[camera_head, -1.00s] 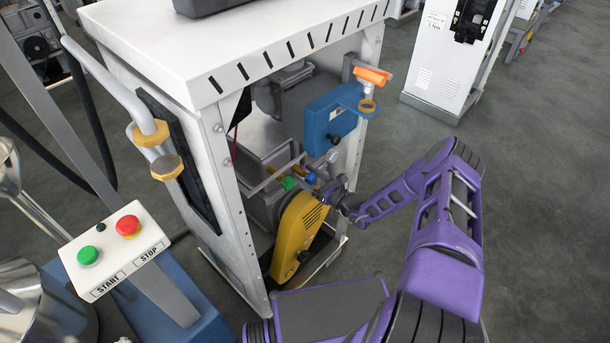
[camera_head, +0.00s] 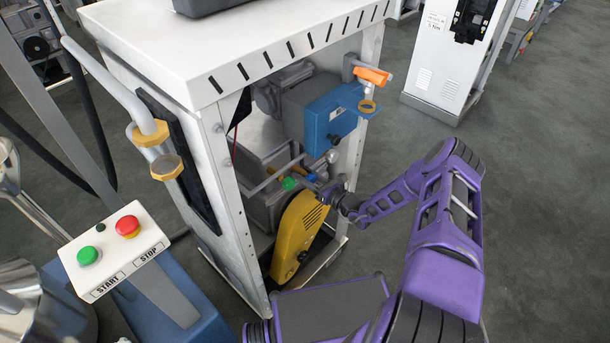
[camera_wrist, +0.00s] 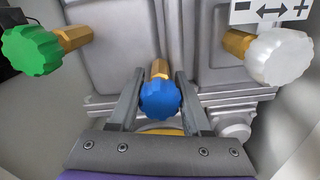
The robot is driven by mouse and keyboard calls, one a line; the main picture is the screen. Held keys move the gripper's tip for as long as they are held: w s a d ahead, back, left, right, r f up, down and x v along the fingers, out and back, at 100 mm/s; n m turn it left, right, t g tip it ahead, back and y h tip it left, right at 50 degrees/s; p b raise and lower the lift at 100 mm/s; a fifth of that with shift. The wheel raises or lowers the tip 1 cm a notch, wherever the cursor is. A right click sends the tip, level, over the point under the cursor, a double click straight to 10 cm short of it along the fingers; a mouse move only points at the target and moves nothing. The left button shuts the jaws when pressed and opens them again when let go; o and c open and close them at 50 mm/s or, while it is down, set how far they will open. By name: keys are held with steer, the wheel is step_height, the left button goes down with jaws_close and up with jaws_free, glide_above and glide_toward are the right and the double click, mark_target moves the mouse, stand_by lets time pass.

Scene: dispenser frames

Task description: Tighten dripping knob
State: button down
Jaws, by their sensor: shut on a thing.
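In the wrist view, a blue knob (camera_wrist: 160,99) on a brass stem sits between the two fingers of my gripper (camera_wrist: 160,88), which is shut on its sides. A green knob (camera_wrist: 32,50) is at the left and a white knob (camera_wrist: 281,55) at the right, each on its own brass stem. Neither is touched by the fingers. In the head view, my gripper (camera_head: 337,191) reaches into the open side of the white machine, beside the green knob (camera_head: 289,183) and the blue knob (camera_head: 311,177). No drip can be made out.
A label with minus, plus and a double arrow (camera_wrist: 270,11) is above the white knob. A yellow cover (camera_head: 298,238) is just below my gripper, and a blue box (camera_head: 328,120) is above. The machine's white frame (camera_head: 226,200) bounds the opening. Floor at right is free.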

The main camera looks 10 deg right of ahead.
steer(key=shift+f, duration=0.1)
steer(key=m+b, duration=0.2)
steer(key=m, duration=0.3)
steer(key=shift+m+b, duration=0.3)
steer(key=shift+m, duration=0.1)
steer(key=m+b, duration=0.1)
steer(key=m, duration=0.4)
steer(key=shift+m, duration=0.3)
steer(key=shift+c, duration=1.8)
jaws_free()
steer(key=shift+s, duration=0.1)
steer(key=p+v, duration=0.1)
steer(key=v, duration=1.6)
steer(key=shift+d, duration=0.15)
